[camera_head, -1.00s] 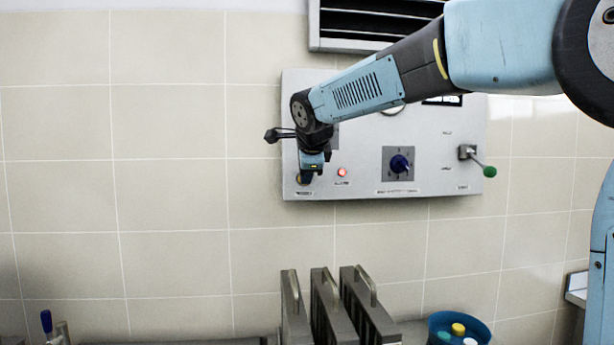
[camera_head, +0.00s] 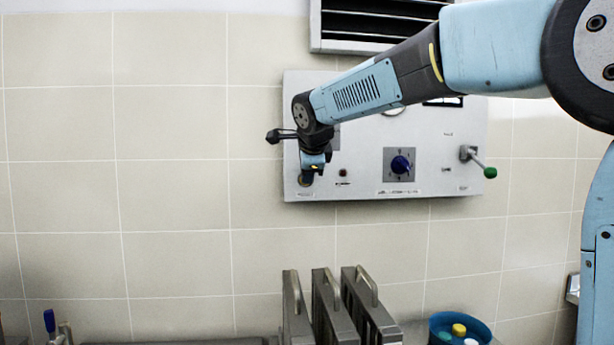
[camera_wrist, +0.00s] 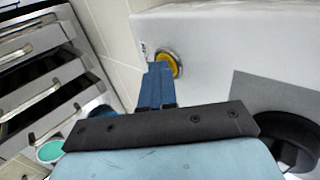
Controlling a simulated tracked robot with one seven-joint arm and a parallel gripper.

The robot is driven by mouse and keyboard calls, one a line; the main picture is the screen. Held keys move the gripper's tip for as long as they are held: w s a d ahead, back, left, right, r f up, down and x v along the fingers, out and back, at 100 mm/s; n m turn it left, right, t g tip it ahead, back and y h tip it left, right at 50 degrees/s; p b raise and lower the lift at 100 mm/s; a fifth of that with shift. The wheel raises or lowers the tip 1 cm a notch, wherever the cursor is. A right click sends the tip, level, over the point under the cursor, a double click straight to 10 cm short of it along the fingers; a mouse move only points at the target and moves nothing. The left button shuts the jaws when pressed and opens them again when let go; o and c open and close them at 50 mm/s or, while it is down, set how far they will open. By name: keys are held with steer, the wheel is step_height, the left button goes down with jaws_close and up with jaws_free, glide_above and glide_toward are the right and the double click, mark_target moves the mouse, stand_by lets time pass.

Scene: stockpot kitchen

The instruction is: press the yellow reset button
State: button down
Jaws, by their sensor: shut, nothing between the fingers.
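The yellow reset button (camera_wrist: 170,63) sits in a round metal collar on the grey wall panel. In the wrist view, my gripper's blue fingers (camera_wrist: 157,72) are shut and empty, and their tips overlap the left side of the button. They look to be at its face, but I cannot tell for certain whether they touch. In the head view, my gripper (camera_head: 308,174) is at the panel's lower left corner and hides most of the button. The small indicator lamp (camera_head: 343,173) to its right is dark.
The control panel (camera_head: 430,125) also carries a blue knob (camera_head: 400,165) and a green-tipped lever (camera_head: 489,172). A dark vent (camera_head: 380,22) is above. Below stand several metal plates with handles (camera_head: 330,305) and a blue tub (camera_head: 450,322) with coloured lids. The tiled wall at left is clear.

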steer(key=s+f+v, duration=0.1)
steer(key=v, duration=1.1)
steer(key=shift+s+d+f, duration=0.2)
steer(key=shift+s+f, duration=0.1)
steer(key=shift+s, duration=0.2)
steer(key=s+d+f+n+g+h, duration=0.1)
steer(key=s+d+f+n+g, duration=0.2)
steer(key=s+d+f+n, duration=1.3)
steer(key=s+d+f, duration=0.6)
steer(key=s+f, duration=0.1)
steer(key=f, duration=0.3)
steer(key=shift+s+d+g, duration=0.3)
steer(key=shift+s, duration=0.1)
